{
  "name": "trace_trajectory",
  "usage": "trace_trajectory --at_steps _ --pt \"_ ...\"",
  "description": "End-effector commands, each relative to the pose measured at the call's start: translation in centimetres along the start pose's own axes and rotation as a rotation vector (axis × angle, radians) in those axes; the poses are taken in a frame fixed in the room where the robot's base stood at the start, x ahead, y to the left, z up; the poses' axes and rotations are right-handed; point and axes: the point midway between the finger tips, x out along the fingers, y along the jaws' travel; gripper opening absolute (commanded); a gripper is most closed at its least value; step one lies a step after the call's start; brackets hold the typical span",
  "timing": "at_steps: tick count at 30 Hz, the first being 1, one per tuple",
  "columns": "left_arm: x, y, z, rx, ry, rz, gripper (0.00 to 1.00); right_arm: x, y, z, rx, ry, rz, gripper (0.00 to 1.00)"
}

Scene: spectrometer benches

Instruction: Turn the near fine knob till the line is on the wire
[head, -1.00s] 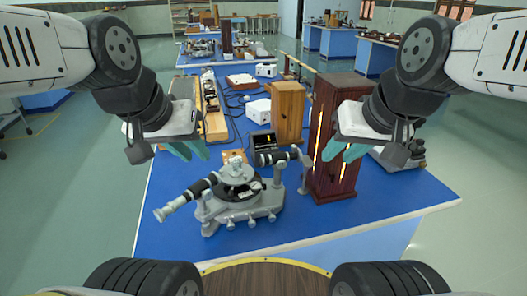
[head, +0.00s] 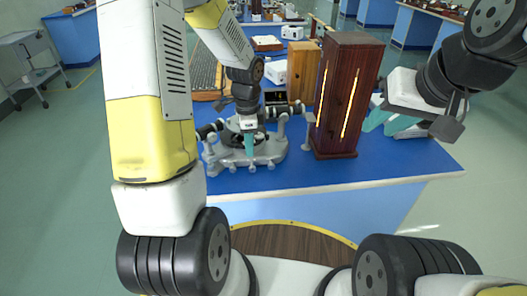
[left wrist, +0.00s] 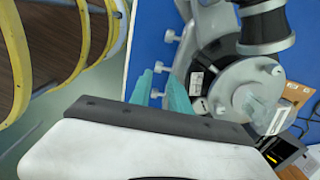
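The spectrometer (head: 272,153) stands on the blue bench, grey with black tubes. It also shows in the left wrist view (left wrist: 215,55). Small pale knobs stick out of its near side; one (left wrist: 156,93) shows between the fingertips of my left gripper (left wrist: 160,92), another (left wrist: 161,68) just beyond. In the head view my left gripper (head: 249,150) points down at the instrument's near side. Its fingers are apart; contact with a knob cannot be told. The small dark screen (left wrist: 281,152) shows a yellow mark, but line and wire are too small to read. My right gripper (head: 376,119) is open and empty.
A tall dark wooden cabinet (head: 347,95) with glowing slits stands right of the spectrometer, close to my right gripper. A lighter wooden box (head: 301,72) and a white box (head: 273,72) stand behind. The blue bench's near strip (head: 310,175) is clear.

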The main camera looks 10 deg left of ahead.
Motion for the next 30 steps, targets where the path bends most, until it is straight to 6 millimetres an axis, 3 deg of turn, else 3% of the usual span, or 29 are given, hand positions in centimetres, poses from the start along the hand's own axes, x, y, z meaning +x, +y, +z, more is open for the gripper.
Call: trace_trajectory --at_steps 18,28,30 --pt "7.8 0.1 -0.1 0.016 -0.003 0.01 0.23 0.0 0.0 0.0 0.0 0.0 0.0 0.3" --pt "8.3 0.0 0.0 0.015 -0.002 0.007 0.23 0.0 0.0 0.0 0.0 0.0 0.0 0.3" --pt "8.3 0.0 0.0 0.015 -0.002 0.007 0.11 0.0 0.0 0.0 0.0 0.0 0.0 0.3"
